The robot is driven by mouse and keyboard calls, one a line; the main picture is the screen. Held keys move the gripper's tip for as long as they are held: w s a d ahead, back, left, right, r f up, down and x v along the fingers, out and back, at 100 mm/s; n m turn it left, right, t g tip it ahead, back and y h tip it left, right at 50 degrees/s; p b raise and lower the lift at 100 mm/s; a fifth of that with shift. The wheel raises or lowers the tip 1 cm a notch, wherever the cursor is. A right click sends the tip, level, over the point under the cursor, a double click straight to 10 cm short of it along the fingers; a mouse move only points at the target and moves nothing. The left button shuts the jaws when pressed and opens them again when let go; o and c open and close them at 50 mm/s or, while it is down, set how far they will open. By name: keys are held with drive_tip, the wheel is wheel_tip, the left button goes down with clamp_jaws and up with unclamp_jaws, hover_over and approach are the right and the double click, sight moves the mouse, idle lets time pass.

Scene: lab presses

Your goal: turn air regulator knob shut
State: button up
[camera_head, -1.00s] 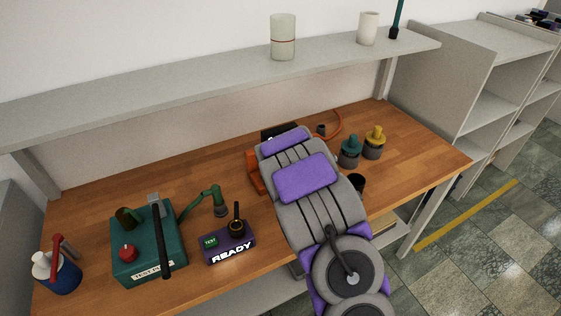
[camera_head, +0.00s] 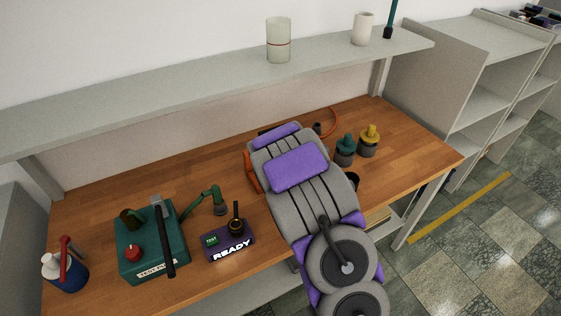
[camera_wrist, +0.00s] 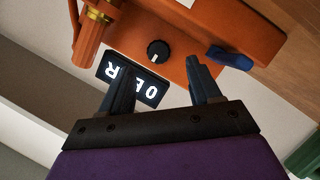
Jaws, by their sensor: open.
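The orange air regulator unit (camera_wrist: 205,25) fills the top of the wrist view. Its round black knob (camera_wrist: 158,51) with a white mark sits on the orange face. A black display (camera_wrist: 150,93) beside the knob shows white characters like "0 BAR", partly covered by a finger. My gripper (camera_wrist: 159,66) is open, with one finger on each side of the knob's line and the knob just beyond the tips. No contact shows. In the head view a sliver of the orange unit (camera_head: 251,172) shows beside my arm; my gripper is hidden there.
A brass fitting (camera_wrist: 98,14) and a blue lever (camera_wrist: 230,57) flank the knob. On the wooden bench (camera_head: 405,165) stand a teal test pump (camera_head: 135,235), a purple READY box (camera_head: 230,240), and green (camera_head: 345,148) and yellow-topped (camera_head: 369,140) fittings. A shelf (camera_head: 180,100) hangs above.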

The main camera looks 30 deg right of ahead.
drive_tip(key=p+v, duration=1)
drive_tip(key=p, duration=1)
drive_tip(key=shift+s+p, duration=0.25)
drive_tip(key=shift+p, duration=0.15)
